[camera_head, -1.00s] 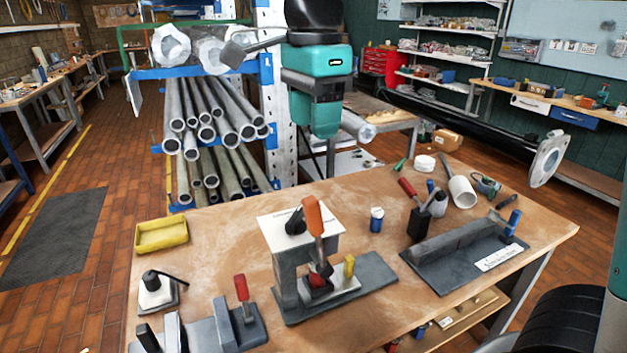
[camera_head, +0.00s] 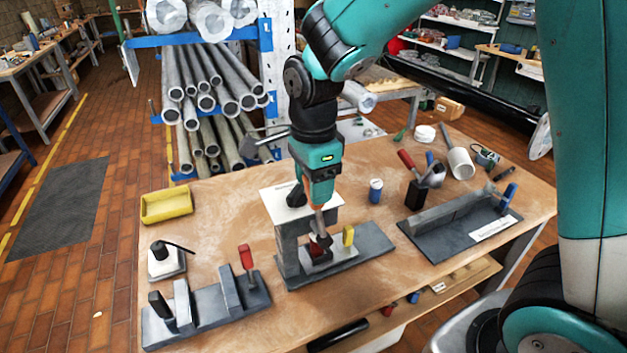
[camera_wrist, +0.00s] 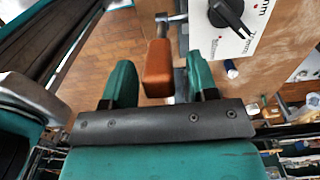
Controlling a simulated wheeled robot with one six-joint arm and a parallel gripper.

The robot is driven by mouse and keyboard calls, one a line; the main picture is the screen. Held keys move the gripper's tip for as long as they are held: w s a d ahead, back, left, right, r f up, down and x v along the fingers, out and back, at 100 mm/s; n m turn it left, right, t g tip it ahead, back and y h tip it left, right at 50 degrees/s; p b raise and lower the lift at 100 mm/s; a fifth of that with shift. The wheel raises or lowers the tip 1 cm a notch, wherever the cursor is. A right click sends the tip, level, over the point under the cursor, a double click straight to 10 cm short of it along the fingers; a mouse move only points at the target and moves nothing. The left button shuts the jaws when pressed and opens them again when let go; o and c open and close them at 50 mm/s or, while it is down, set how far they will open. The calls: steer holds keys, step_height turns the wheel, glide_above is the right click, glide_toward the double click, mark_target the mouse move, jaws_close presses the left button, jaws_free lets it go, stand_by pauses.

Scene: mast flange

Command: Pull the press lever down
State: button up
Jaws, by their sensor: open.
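The press (camera_head: 287,245) stands on a dark base on the workbench, with a white top plate and a grey column. Its lever has an orange handle, mostly hidden behind my gripper (camera_head: 317,205) in the head view. In the wrist view the orange lever handle (camera_wrist: 158,68) lies between the two teal fingers of my gripper (camera_wrist: 161,76). The fingers are open, with a visible gap on each side of the handle. The press's white plate with a black knob (camera_wrist: 232,25) shows at the upper right of the wrist view.
On the wooden workbench (camera_head: 225,215), a clamp fixture with a red handle (camera_head: 247,257) stands left of the press. A dark angled fixture (camera_head: 460,225) lies to the right. A blue jar (camera_head: 375,191) and a yellow tray (camera_head: 166,206) are nearby. A pipe rack stands behind.

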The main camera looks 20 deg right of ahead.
steer(key=shift+f, duration=0.5)
jaws_close()
